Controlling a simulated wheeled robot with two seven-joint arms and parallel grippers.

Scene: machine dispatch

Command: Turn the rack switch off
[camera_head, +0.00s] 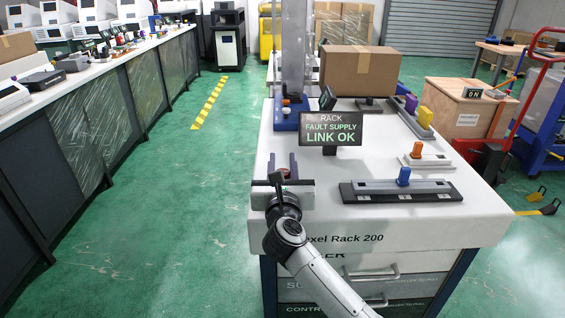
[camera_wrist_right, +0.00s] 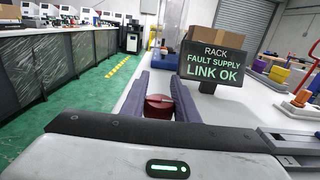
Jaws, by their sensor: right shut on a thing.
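A white rack cabinet (camera_head: 375,232) stands in front of me, with a black screen (camera_head: 333,129) on top reading "RACK FAULT SUPPLY LINK OK". My right gripper (camera_head: 283,165) is at the cabinet top's near left corner. Its two purple fingers are shut on a red knob (camera_wrist_right: 159,106), which shows between them in the right wrist view. The gripper body hides part of the knob's mounting. A blue slider knob (camera_head: 403,176) stands upright on a dark-edged track, and an orange knob (camera_head: 417,149) stands on a white base. No label marks which control is the rack switch. My left gripper is out of view.
A cardboard box (camera_head: 360,70) sits at the back of the cabinet top. A wooden crate (camera_head: 466,112) with a small display reading "ON" (camera_head: 472,93) stands to the right, near a red trolley frame (camera_head: 520,95). A long counter (camera_head: 105,85) runs along the left; green floor lies clear between.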

